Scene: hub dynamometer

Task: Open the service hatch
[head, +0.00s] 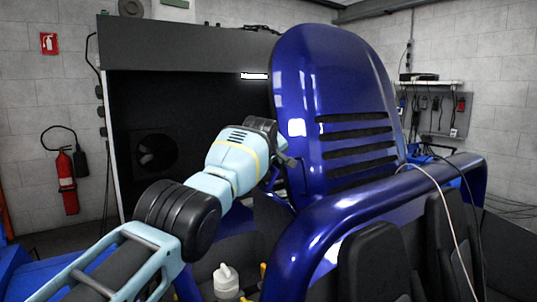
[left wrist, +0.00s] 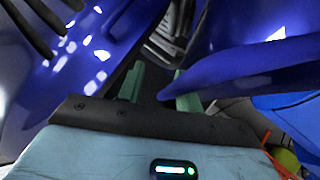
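The service hatch (head: 335,90) is a glossy blue panel with several dark slots, standing raised and steeply upright in the head view. My left gripper (head: 284,162) is at the hatch's lower left edge, and its fingertips are hard to make out there. In the left wrist view the two pale green fingers of the left gripper (left wrist: 158,88) stand apart with a dark gap between them. Blue panel (left wrist: 85,60) with slots fills the left of that view, and a blue edge passes by the right finger. I cannot tell whether either finger touches it. My right gripper is not in view.
A blue tubular frame (head: 340,215) and black seats (head: 375,262) are at the front right. A white bottle (head: 226,280) stands low in front. A dark cabinet (head: 185,75) is behind, and a fire extinguisher (head: 66,182) hangs on the left wall.

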